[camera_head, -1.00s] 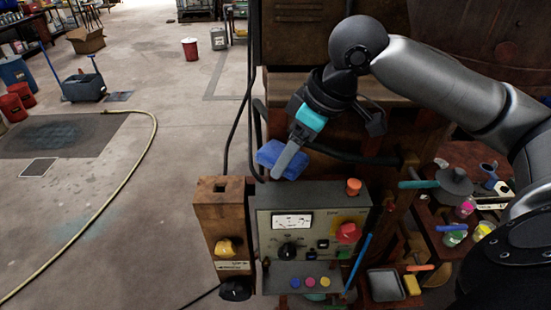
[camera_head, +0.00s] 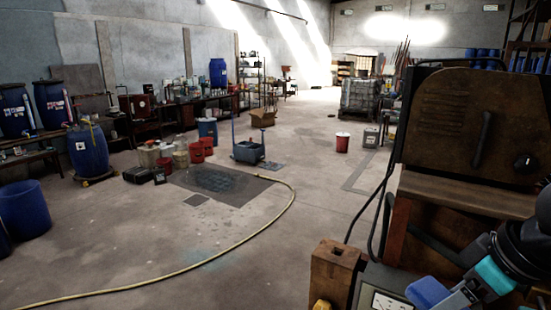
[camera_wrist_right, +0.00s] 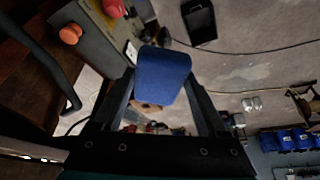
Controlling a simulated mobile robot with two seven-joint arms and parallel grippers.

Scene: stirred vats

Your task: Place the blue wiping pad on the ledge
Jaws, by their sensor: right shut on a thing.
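The blue wiping pad (camera_head: 428,292) shows at the bottom right of the head view, partly cut off by the frame edge. It also shows in the wrist view (camera_wrist_right: 163,75), between the two fingers of my right gripper (camera_wrist_right: 161,88). My right gripper (camera_head: 452,298) is shut on the pad and holds it above the grey control box (camera_head: 374,282). A wooden board like a ledge (camera_head: 465,192) runs along the front of the brown cabinet, behind and above the gripper. I cannot tell whether this is the named ledge. My left gripper is not in view.
A wooden post (camera_head: 335,268) stands left of the control box. Black cables hang between box and cabinet. In the wrist view, an orange knob (camera_wrist_right: 70,33) and a red knob (camera_wrist_right: 115,8) stick up from the box. Open floor with a yellow hose (camera_head: 255,233) lies left.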

